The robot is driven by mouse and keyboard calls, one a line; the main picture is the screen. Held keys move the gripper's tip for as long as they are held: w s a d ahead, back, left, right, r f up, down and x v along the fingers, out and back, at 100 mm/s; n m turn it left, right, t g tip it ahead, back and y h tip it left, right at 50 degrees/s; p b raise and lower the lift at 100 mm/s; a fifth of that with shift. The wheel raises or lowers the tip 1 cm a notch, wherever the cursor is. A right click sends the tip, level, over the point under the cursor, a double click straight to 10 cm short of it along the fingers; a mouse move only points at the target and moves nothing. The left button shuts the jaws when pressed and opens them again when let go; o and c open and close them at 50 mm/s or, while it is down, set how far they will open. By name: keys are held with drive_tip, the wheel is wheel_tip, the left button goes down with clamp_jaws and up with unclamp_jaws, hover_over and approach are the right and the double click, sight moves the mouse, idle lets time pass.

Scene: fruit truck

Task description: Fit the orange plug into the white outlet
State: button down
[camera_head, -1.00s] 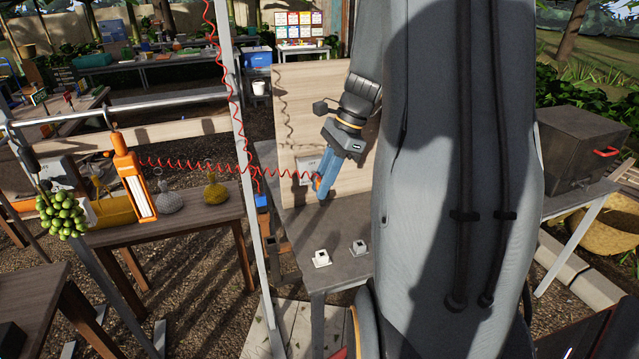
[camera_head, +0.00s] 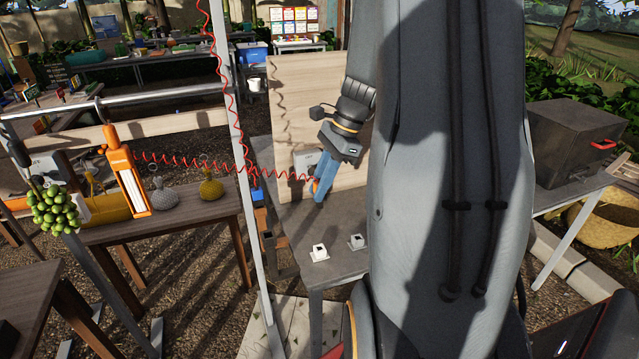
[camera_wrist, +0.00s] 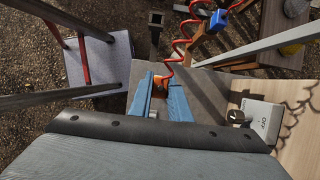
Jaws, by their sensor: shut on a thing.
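My gripper (camera_head: 318,189), with blue fingers, is shut on the orange plug (camera_head: 313,184), above the grey table and in front of the wooden board. The plug shows in small part; the fingers hide the rest. In the wrist view the orange plug (camera_wrist: 161,83) lies between the blue fingertips, with a red coiled cord running from it. A white box (camera_head: 305,160) is on the board just behind my gripper. In the wrist view the white box (camera_wrist: 262,118) has a dark knob and an "OFF" label, to the right of the fingers. Its socket opening cannot be made out.
The red cord (camera_head: 215,168) spans left past a grey post (camera_head: 240,150). The wooden board (camera_head: 290,105) rises behind my gripper.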

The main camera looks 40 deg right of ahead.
wheel_tip(320, 180, down, 12)
drive_tip(key=b, duration=0.5)
drive_tip(key=shift+b, duration=0.3)
idle(1.3)
drive_tip(key=shift+f+b, duration=0.85)
drive_tip(key=shift+f, duration=1.45)
idle(3.1)
